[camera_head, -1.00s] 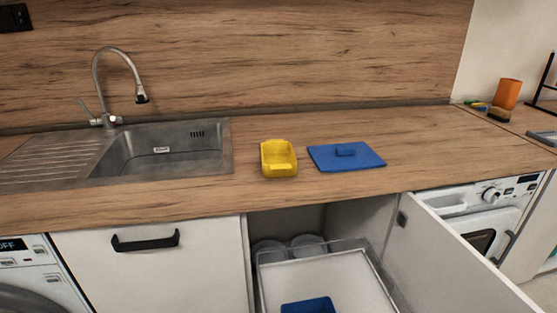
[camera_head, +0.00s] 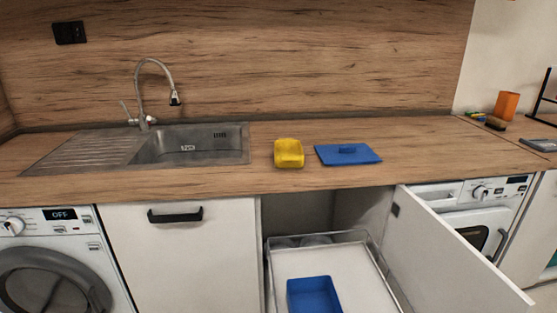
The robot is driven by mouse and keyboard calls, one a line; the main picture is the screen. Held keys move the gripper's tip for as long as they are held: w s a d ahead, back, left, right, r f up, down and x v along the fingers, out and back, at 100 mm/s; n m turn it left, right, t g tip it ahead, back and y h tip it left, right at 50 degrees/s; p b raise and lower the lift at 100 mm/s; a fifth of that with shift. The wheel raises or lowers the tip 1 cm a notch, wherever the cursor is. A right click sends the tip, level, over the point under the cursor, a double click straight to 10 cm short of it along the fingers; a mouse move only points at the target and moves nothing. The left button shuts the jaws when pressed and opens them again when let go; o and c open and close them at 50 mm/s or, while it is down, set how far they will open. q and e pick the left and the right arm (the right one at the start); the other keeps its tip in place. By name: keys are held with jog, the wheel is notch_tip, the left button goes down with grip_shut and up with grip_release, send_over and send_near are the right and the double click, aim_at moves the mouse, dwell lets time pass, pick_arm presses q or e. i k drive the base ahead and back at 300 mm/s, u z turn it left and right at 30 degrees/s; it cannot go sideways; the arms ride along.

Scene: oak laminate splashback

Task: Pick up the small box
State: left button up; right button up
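A blue box (camera_head: 313,295) lies in the pulled-out white drawer (camera_head: 347,262) under the counter. I cannot tell from the picture which of the two is the small box. Neither of my grippers is in view.
The counter (camera_head: 410,146) has free room around the boxes. A steel sink (camera_head: 190,145) with a tap is at left. An open cabinet door (camera_head: 450,255) stands out right of the drawer. An orange cup (camera_head: 506,105) stands at the far right.

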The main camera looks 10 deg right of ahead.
aim_at(289, 153)
jog(key=u, duration=1.25)
jog(key=i, duration=1.3)
jog(key=z, duration=0.35)
